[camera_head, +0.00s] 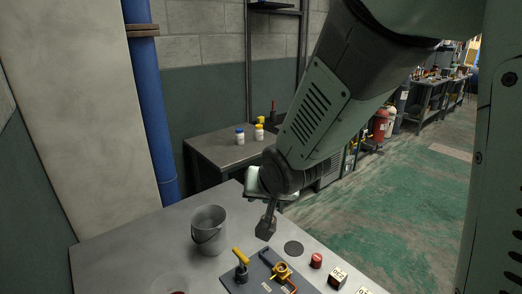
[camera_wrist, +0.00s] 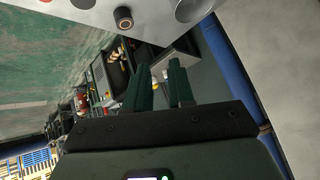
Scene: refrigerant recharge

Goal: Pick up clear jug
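A faint, see-through round shape (camera_head: 168,283) at the bottom edge of the head view, left of centre, looks like the clear jug. It is cut off by the frame, and a small red spot shows at its lower edge. I cannot make out the jug in the wrist view. My gripper (camera_head: 266,228) is above the grey table, to the right of the bucket and well apart from the see-through shape. In the wrist view its two dark green fingers (camera_wrist: 160,72) stand apart with nothing between them.
On the grey table (camera_head: 130,252) stand a metal bucket (camera_head: 209,230), a dark board (camera_head: 262,275) with a yellow-handled valve (camera_head: 241,263) and a brass fitting (camera_head: 282,271), a red cap (camera_head: 316,260) and a marked block (camera_head: 337,277). A blue pipe (camera_head: 150,100) rises behind.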

